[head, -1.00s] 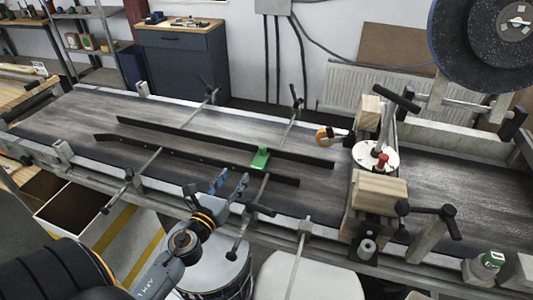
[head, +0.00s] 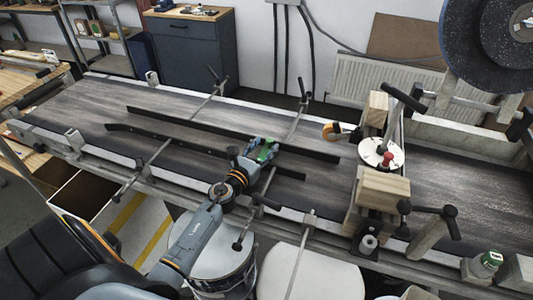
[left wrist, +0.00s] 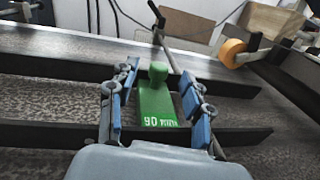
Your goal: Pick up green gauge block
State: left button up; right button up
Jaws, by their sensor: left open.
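The green gauge block (head: 265,153) lies on the conveyor belt (head: 70,110), between the two black guide rails. In the left wrist view the green gauge block (left wrist: 157,102) has a round knob at its far end and white lettering with "90" on its near end. My left gripper (head: 260,150) is over the block. In the left wrist view my left gripper's blue-padded fingers (left wrist: 157,103) are open, one on each side of the block, with gaps visible. My right gripper is not in view.
Black guide rails (head: 225,132) run along the belt on both sides of the block, with clamp rods crossing above. A wooden-block station with a white dial (head: 378,153) stands to the right. An orange roll (left wrist: 232,53) is beyond the block. The left belt is clear.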

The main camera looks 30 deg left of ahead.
pick_arm(q)
jog(key=w, duration=0.2)
jog(key=shift+w+a+f, duration=0.1)
jog(key=shift+w+f, duration=0.05)
jog(key=shift+w, duration=0.15)
jog(key=shift+s, duration=0.15)
grip_shut()
jog(key=shift+r, duration=0.2)
